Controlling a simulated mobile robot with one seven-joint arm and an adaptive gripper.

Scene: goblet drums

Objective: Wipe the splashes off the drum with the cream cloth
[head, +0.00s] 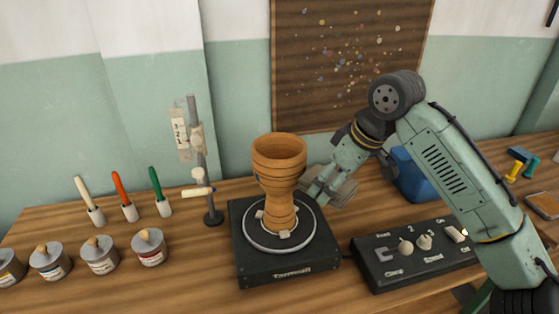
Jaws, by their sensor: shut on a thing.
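The goblet drum (278,180) is orange-brown with darker rings around its bowl. It stands upright on the round plate (254,238) of a black turntable base (290,270). I cannot make out clear splashes on the side facing me. My gripper (333,190) is just right of the drum, at about the height of its waist, pointing down and left. It is shut on a dull grey-beige thing, which I take to be the cream cloth (345,192). The jaws partly cover it. I cannot tell whether it touches the drum.
A stand (211,190) with a sideways arm is left of the drum. Several tins (101,255) and upright-handled tools (124,198) are further left. A control box (390,272) is front right, with a blue container (412,178) behind. A speckled board (350,65) hangs on the wall.

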